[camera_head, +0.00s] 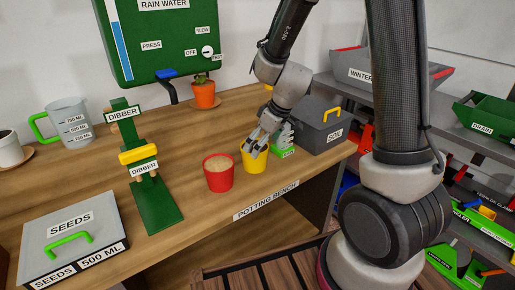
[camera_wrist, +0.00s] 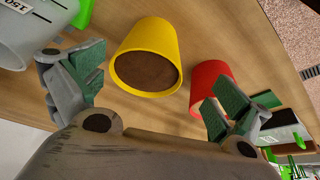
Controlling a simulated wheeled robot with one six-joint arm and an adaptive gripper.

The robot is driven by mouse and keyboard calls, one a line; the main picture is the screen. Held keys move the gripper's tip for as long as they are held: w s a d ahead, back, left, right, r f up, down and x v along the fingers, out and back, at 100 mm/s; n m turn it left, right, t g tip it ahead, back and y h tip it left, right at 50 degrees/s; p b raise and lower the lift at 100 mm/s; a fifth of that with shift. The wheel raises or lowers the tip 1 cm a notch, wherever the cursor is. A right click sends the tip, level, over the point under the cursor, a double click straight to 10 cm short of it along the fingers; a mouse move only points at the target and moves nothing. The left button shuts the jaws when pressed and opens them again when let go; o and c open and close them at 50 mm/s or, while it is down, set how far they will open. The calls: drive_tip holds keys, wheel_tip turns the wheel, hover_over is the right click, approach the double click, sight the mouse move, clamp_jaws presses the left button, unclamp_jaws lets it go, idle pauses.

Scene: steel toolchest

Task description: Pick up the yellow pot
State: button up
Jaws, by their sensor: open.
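The yellow pot (camera_head: 256,159) stands upright on the wooden potting bench, near its front edge, just right of the red pot. In the wrist view the yellow pot (camera_wrist: 149,48) shows brown soil inside its rim and lies ahead of my fingers, toward the space between them. My gripper (camera_head: 256,145) is open and empty, just above and at the rim of the yellow pot in the head view. In the wrist view my gripper's green-padded fingers (camera_wrist: 152,96) are spread wide. Whether a finger touches the pot I cannot tell.
Behind and right are a green item (camera_head: 285,141) and a grey soil box (camera_head: 322,132). A green dibber stand (camera_head: 155,203) and grey seeds box (camera_head: 73,243) are left. A seedling pot (camera_head: 204,95) stands behind.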

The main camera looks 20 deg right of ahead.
drive_tip(key=x, duration=0.3)
drive_tip(key=shift+w+d+f, duration=0.2)
drive_tip(key=shift+w, duration=0.25)
drive_tip(key=x, duration=0.5)
drive_tip(key=shift+w+d+f, duration=0.2)
drive_tip(key=shift+w, duration=0.05)
drive_tip(key=shift+s, duration=0.1)
drive_tip(key=c, duration=1.3)
